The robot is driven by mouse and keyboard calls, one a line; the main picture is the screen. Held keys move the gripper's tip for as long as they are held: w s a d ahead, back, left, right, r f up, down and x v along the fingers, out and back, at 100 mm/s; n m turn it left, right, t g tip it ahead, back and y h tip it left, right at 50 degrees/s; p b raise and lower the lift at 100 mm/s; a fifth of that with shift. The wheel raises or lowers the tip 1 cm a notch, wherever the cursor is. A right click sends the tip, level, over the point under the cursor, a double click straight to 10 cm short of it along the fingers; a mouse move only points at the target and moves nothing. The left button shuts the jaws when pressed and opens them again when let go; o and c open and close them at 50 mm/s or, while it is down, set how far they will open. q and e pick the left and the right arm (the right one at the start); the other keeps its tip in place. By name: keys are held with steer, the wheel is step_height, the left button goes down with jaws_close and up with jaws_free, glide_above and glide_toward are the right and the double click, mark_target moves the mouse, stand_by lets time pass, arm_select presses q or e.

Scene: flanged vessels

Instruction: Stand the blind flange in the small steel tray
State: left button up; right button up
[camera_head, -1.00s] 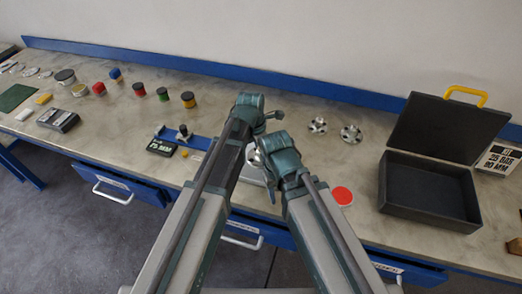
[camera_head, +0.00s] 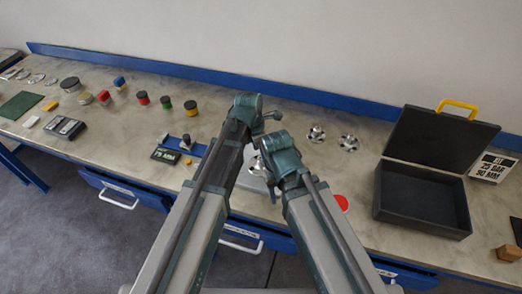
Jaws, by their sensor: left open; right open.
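My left gripper (camera_head: 267,117) is open, high in the middle of the view above the bench, with nothing seen in it. My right gripper (camera_head: 266,166) is open, just below and right of it. A shiny metal piece (camera_head: 257,167) shows between the two arms, beside the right gripper; I cannot tell whether it is the blind flange. A grey metal surface (camera_head: 251,182) under it may be the small steel tray, mostly hidden by my arms. Two silver flanged parts, one on the left (camera_head: 316,134) and one on the right (camera_head: 348,143), stand on the bench right of my grippers.
An open black case (camera_head: 422,197) with a yellow handle stands at the right, by a printed sign (camera_head: 494,167) and a wooden block (camera_head: 509,253). A red disc (camera_head: 341,203) lies near the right arm. Several coloured jars and a label stand (camera_head: 166,155) are left. A blue rail runs behind.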

arm_select(q)
step_height(320, 180, up, 7)
steer(key=a+p, duration=0.1)
steer(key=p, duration=0.5)
steer(key=shift+s, duration=0.3)
arm_select(e)
step_height(320, 180, up, 7)
arm_select(q)
steer(key=shift+r, duration=0.1)
steer(key=s+a+m+y, duration=0.1)
steer(key=s+a+m, duration=0.4)
steer(key=a+m, duration=0.5)
steer(key=s+a+m+y, duration=0.1)
steer(key=s+a+m, duration=0.5)
steer(key=m, duration=0.7)
steer(key=s+d+f+m+b, duration=0.1)
steer(key=s+d+m, duration=0.1)
steer(key=d, duration=0.3)
steer(key=s+d+f+m+g+b, duration=0.1)
steer(key=s+d+f+m+b, duration=0.1)
steer(key=d, duration=0.4)
steer(key=shift+s+d+f+y, duration=0.2)
steer(key=shift+s+y, duration=0.2)
steer(key=shift+s, duration=0.3)
arm_select(e)
step_height(320, 180, down, 3)
